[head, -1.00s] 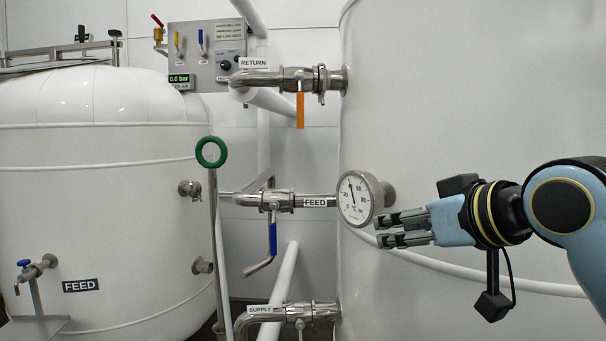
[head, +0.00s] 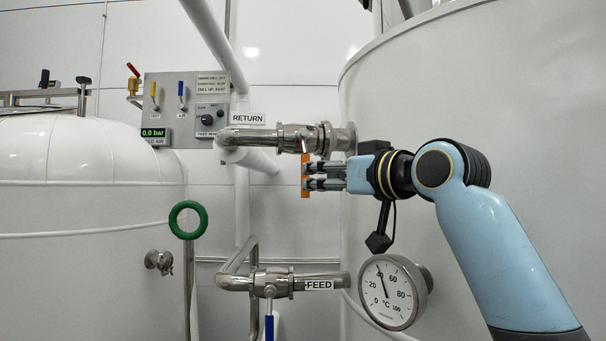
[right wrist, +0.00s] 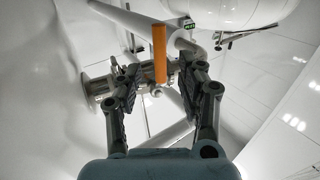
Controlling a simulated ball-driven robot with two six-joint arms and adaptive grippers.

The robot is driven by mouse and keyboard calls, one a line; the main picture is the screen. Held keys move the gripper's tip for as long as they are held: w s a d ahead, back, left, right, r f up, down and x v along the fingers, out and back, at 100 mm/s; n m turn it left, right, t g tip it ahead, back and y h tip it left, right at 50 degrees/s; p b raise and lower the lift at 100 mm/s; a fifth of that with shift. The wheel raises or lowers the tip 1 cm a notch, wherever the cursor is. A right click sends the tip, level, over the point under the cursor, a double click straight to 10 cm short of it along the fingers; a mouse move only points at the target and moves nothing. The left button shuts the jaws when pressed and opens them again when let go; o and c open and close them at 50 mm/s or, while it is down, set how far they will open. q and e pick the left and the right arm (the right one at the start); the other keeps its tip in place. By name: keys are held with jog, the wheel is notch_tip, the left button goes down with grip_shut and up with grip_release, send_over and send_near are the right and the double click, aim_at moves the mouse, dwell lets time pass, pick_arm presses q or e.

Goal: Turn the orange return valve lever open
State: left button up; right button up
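The orange return valve lever (head: 305,187) hangs straight down from the steel valve (head: 311,138) on the RETURN pipe, across the pipe's line. My right gripper (head: 309,176) reaches in from the right, with its fingertips at the lever in the head view. In the right wrist view, the orange lever (right wrist: 159,55) shows between the two spread fingers of the right gripper (right wrist: 160,82), with a gap on each side. My left gripper is not in view.
The large white tank (head: 480,110) stands close behind my right arm. A dial thermometer (head: 391,292) sits below the arm. The FEED pipe (head: 318,282) with a blue lever (head: 269,328) runs lower down. A green ring handle (head: 188,220) stands at left.

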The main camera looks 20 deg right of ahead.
aim_at(308, 178)
jog(key=x, duration=0.3)
jog(key=shift+w+a+p, duration=0.2)
jog(key=shift+w+p, duration=0.1)
jog(key=x, duration=0.2)
jog(key=shift+w, duration=0.25)
jog(key=shift+f, duration=0.1)
jog(key=c, duration=0.4)
grip_shut()
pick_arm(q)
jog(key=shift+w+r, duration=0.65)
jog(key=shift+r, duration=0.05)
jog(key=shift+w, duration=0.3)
pick_arm(e)
jog(key=shift+w+f, duration=0.1)
